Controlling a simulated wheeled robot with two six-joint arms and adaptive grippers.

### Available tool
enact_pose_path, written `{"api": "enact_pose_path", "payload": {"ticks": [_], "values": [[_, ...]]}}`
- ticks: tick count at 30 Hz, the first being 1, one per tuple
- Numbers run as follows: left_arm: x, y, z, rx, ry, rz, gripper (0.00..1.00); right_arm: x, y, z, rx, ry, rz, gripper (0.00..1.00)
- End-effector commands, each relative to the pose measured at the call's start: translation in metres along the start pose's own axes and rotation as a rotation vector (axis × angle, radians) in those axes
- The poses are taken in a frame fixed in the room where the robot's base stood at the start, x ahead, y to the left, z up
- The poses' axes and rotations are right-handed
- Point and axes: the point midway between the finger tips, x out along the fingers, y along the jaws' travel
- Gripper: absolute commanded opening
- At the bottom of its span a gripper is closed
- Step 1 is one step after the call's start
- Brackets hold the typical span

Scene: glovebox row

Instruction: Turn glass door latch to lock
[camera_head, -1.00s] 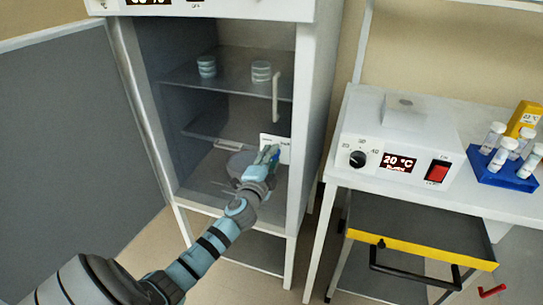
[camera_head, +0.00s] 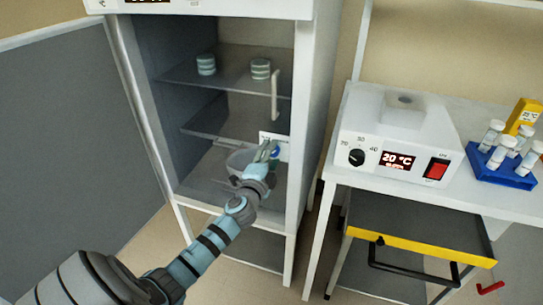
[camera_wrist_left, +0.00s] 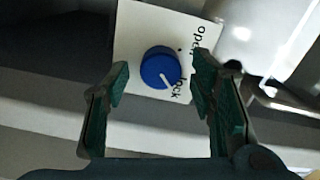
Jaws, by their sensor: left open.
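The latch is a blue round knob (camera_wrist_left: 160,67) on a white plate (camera_wrist_left: 128,38) marked "open" and "lock". In the left wrist view its white pointer line slants down and right, toward the word "lock". In the head view the plate (camera_head: 284,150) is inside the cabinet at lower right, with the knob partly visible beside my fingers. My left gripper (camera_head: 266,151) is in front of the plate. In the wrist view its fingers (camera_wrist_left: 160,105) are open on either side below the knob, apart from it. The glass door has a pale vertical handle (camera_head: 275,95). My right gripper is not in view.
The cabinet's outer door (camera_head: 70,150) stands open at left. Round dish stacks (camera_head: 261,69) sit on the upper shelf.

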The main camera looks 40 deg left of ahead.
Motion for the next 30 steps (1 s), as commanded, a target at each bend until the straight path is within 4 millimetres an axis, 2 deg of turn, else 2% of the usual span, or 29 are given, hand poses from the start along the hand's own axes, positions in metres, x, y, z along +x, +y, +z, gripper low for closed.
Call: {"api": "enact_pose_path", "payload": {"ticks": [5,8,15,18,22,30], "values": [[-0.009,0.001,0.0,0.002,0.0,0.001,0.51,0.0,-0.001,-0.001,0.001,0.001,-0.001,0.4],[-0.029,0.001,0.0,0.002,0.001,0.002,0.51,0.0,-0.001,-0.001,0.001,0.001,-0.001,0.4],[-0.095,0.001,-0.001,0.0,0.002,0.003,0.51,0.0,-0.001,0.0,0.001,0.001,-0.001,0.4],[-0.112,0.001,-0.001,0.0,0.001,0.002,0.51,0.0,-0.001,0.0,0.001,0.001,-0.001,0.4],[-0.12,0.0,-0.001,0.0,0.001,0.0,0.51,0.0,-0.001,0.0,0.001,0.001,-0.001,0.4],[-0.12,0.0,-0.001,0.0,0.001,0.0,0.51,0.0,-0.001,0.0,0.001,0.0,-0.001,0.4]]}}
